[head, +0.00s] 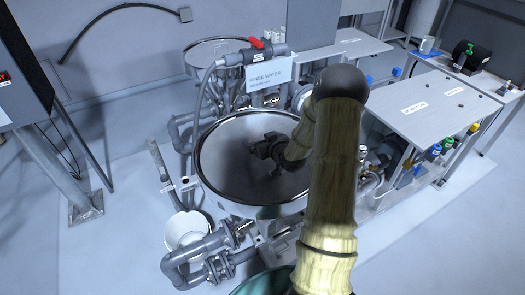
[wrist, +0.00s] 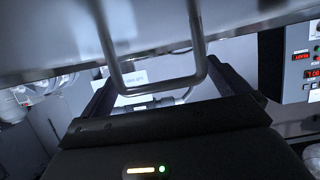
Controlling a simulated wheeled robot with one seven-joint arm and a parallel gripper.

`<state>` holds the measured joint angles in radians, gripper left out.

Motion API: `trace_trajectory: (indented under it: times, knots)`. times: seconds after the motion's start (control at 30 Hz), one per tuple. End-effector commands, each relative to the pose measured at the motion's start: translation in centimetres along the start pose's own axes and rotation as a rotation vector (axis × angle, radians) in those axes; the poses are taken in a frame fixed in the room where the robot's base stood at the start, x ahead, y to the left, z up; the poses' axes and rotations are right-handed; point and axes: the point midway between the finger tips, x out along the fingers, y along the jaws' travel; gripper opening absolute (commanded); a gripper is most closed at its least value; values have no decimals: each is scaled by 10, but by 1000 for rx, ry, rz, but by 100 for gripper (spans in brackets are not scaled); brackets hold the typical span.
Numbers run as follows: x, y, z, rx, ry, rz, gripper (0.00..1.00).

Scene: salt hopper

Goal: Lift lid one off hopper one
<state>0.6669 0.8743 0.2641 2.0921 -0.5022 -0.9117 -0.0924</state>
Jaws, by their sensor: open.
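A large round steel lid (head: 222,165) lies on the near hopper (head: 262,211); I cannot read a number on either. My gripper (head: 272,160) is over the lid, right of its middle, with my arm hiding part of the right rim. The wrist view shows a U-shaped metal handle (wrist: 197,45) standing out from the flat grey lid surface (wrist: 240,22). My gripper (wrist: 160,78) is open there, with one dark finger on each side of the handle. The handle lies between the fingers, with gaps showing on both sides.
A second round vessel (head: 217,50) stands behind, near a grey pipe with a red valve handle (head: 257,43) and a rinse water sign (head: 269,75). Grey pipes (head: 195,257) and a white bucket (head: 186,230) are at the front left. A grey bench (head: 425,108) stands right.

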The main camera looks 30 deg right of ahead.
Motion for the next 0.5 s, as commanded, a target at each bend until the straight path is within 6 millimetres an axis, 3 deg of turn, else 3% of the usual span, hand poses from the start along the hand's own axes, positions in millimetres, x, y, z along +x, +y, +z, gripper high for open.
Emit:
trace_trajectory:
  times: [0.3,0.5]
  knots:
    - [0,0,0,0,0,0,100]
    - [0,0,0,0,0,0,63]
